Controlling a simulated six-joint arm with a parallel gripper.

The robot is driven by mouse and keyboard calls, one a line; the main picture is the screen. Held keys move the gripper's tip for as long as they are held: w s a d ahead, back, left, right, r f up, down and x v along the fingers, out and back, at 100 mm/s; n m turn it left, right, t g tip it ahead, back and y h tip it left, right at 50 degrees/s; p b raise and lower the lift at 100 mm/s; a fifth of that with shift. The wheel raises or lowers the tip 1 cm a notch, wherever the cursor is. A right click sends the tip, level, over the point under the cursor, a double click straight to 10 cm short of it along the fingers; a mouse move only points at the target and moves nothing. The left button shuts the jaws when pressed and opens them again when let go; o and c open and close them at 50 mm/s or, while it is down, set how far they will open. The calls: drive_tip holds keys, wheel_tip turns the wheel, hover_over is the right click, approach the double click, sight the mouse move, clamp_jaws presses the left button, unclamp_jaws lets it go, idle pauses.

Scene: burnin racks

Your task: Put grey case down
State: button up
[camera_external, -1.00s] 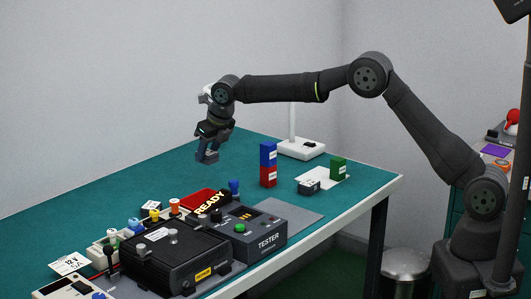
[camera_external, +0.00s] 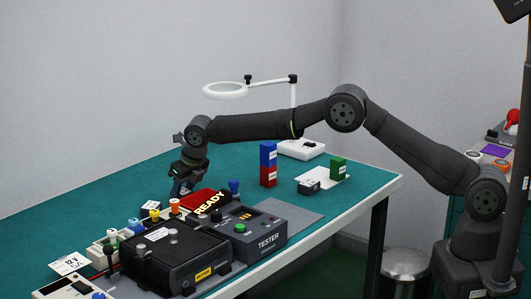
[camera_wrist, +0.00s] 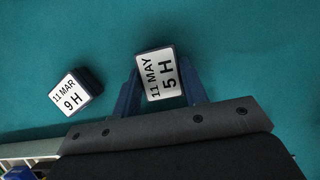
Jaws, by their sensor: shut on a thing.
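My gripper (camera_external: 182,190) is low over the far side of the green table, behind the red READY sign (camera_external: 204,201). In the wrist view, its blue fingers (camera_wrist: 160,98) are shut on a dark grey case (camera_wrist: 157,73) with a white label reading "11 MAY 5 H". I cannot tell whether this case touches the table. A second dark case (camera_wrist: 77,93), labelled "11 MAR 9 H", sits on the table to its left, apart from the fingers. In the external view, another dark grey case (camera_external: 309,188) sits by the white sheet at right.
The black tester (camera_external: 250,237) and a large black box (camera_external: 172,258) stand in front of my gripper. Green table (camera_external: 110,196) to the left of my gripper is clear.

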drive_tip(key=shift+f, duration=0.1)
drive_tip(key=o, duration=1.1)
drive_tip(key=v, duration=1.2)
